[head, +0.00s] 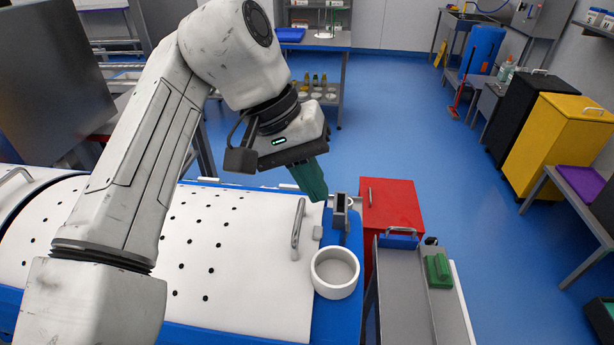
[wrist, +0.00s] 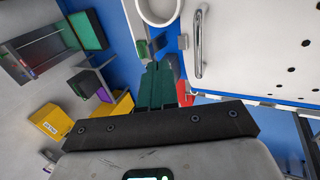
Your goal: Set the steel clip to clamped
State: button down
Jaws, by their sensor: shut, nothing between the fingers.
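A grey steel piece, which looks like the steel clip (head: 340,206), stands upright with a dark opening on the blue rim (head: 352,243) at the right end of the white perforated lid (head: 240,265). I cannot tell whether it is clamped. A small grey block (head: 318,233) sits at the lid's edge, also in the wrist view (wrist: 183,42). My gripper (head: 317,196) has dark green fingers, held together and empty, pointing down just left of and behind the clip. In the wrist view the fingers (wrist: 156,66) point towards the rim; contact cannot be told.
A white round cup (head: 335,272) stands on the rim in front of the clip. A bar handle (head: 298,229) rises from the lid. A red cabinet (head: 393,208) and a grey trolley (head: 405,290) with a green block (head: 438,270) stand to the right. Blue floor beyond is open.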

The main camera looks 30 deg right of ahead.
jog(key=b, duration=0.4)
send_over(343, 234)
jog(key=w+a, duration=0.1)
jog(key=a, duration=0.1)
notch_tip(343, 234, down, 5)
jog(key=shift+w+a+f, duration=0.1)
jog(key=shift+w+f, duration=0.05)
jog(key=shift+d+y, duration=0.2)
jog(key=shift+y, duration=0.1)
jog(key=shift+r, duration=0.2)
jog(key=shift+t, duration=0.3)
